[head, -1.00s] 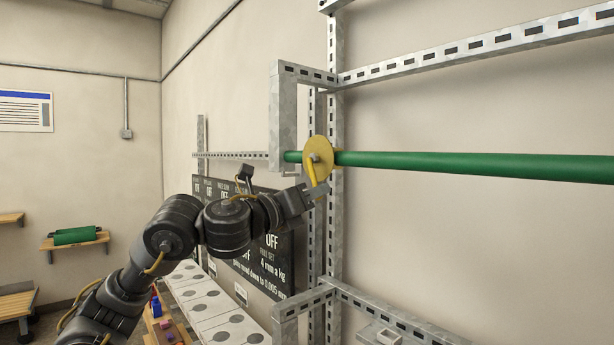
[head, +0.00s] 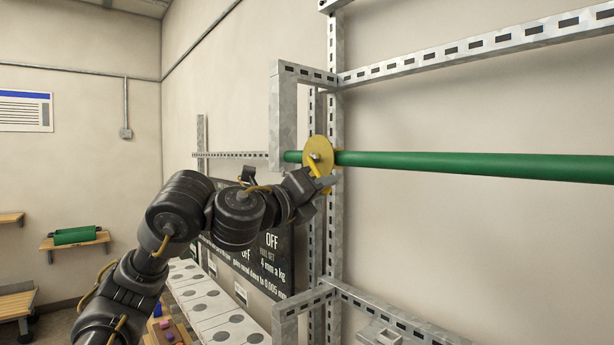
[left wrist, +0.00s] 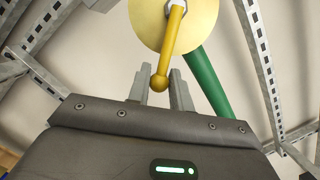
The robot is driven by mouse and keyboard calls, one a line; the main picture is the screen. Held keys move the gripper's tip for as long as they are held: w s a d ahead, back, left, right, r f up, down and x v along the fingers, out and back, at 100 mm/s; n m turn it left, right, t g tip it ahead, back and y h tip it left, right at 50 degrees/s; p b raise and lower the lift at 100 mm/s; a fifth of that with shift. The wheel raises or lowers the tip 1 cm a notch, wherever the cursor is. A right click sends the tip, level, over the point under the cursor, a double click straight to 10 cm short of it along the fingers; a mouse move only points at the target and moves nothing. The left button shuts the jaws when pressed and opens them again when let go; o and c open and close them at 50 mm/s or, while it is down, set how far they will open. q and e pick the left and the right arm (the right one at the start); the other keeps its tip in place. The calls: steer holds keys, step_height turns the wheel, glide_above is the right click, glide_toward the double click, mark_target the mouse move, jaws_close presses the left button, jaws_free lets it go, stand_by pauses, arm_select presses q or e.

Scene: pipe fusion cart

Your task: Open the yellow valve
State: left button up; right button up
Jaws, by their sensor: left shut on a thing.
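The yellow valve (head: 319,150) is a round yellow disc on the green pipe (head: 470,166), close to the metal frame. Its yellow lever (left wrist: 174,40) hangs from the disc's hub and ends in a small ball. My left gripper (head: 326,186) is at the lever, just below the disc. In the left wrist view the lever's ball end lies between the two grey fingers (left wrist: 160,88), and the gripper is shut on it. The left gripper partly hides the lever in the head view. My right gripper is in neither view.
Slotted metal uprights (head: 335,230) and rails (head: 450,60) surround the valve. A dark board with white lettering (head: 265,255) is behind my left arm. A white panel with grey discs (head: 215,312) lies below. The wall right of the frame is bare.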

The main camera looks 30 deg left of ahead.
arm_select(q)
steer(key=shift+d+r, duration=0.1)
steer(key=n, duration=0.1)
steer(key=d+r+n, duration=0.1)
steer(key=n, duration=0.1)
steer(key=shift+s+y, duration=0.2)
steer(key=shift+y, duration=0.1)
steer(key=shift+s+d+r+n+g, duration=0.15)
steer(key=shift+r+n, duration=0.2)
steer(key=shift+n, duration=0.25)
steer(key=shift+w+d+r+n+g, duration=0.15)
steer(key=shift+r+n, duration=0.15)
steer(key=shift+n, duration=0.3)
steer(key=shift+s, duration=0.1)
